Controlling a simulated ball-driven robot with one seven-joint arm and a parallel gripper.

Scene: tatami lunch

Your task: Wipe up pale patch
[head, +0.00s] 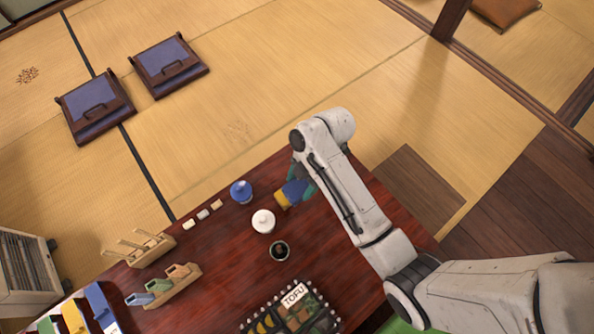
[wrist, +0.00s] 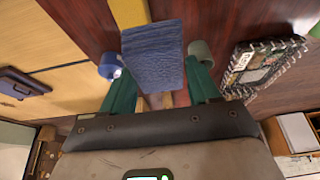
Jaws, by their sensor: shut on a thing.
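My gripper (head: 293,186) is shut on a sponge with a blue side and a yellow side. The sponge (wrist: 153,55) fills the space between the two teal fingers in the wrist view. In the head view the sponge (head: 282,200) is over the far right part of the dark red table, beside the pots. I cannot tell whether it touches the tabletop. A faint mark (head: 236,130) shows on the tatami beyond the table. I cannot tell whether it is the pale patch. No clear pale patch shows on the table; my arm and the sponge hide part of it.
A blue pot (head: 241,191), a white pot (head: 263,221) and a dark cup (head: 280,251) stand close to the sponge. A tofu tray (head: 294,310) and wooden holders (head: 165,287) are on the table (head: 215,260). Two floor seats (head: 168,65) are beyond. A brown mark (head: 27,75) lies far left.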

